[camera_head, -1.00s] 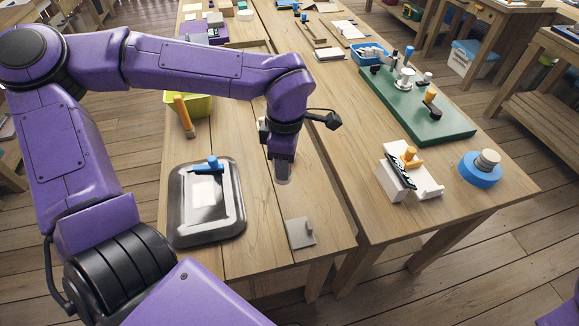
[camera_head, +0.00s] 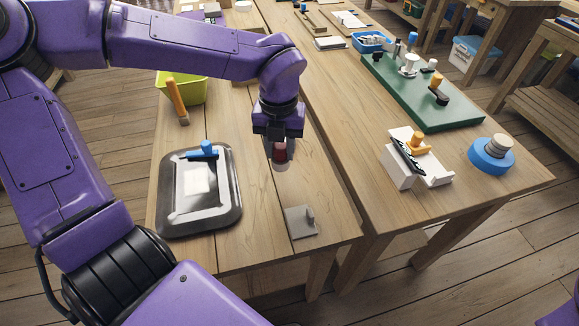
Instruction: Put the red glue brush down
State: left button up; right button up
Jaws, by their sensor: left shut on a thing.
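My left gripper (camera_head: 281,160) points down over the near table and is shut on the red glue brush (camera_head: 280,152). A small grey plate with an upright tab (camera_head: 301,222) lies on the table below and to the right of the gripper. My right gripper is out of view.
A dark metal tray (camera_head: 232,215) with a blue-handled tool (camera_head: 203,151) lies left of the gripper. A yellow-green bin (camera_head: 185,88) and an orange-handled tool (camera_head: 177,101) stand behind it. A white holder (camera_head: 402,180) and a blue round piece (camera_head: 490,155) stand right.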

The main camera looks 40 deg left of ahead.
pick_arm(q)
jog(key=w+f, duration=0.1)
jog(key=f, duration=0.1)
jog(key=w+f, duration=0.2)
jog(key=w+a+f, duration=0.1)
jog(key=shift+w+f+p, duration=0.2)
jog(key=shift+f+p, duration=0.15)
jog(key=shift+f, duration=1.6)
jog(key=shift+d+f, duration=0.1)
jog(key=o, duration=0.9)
jog(key=shift+o, duration=0.2)
notch_tip(320, 180, up, 12)
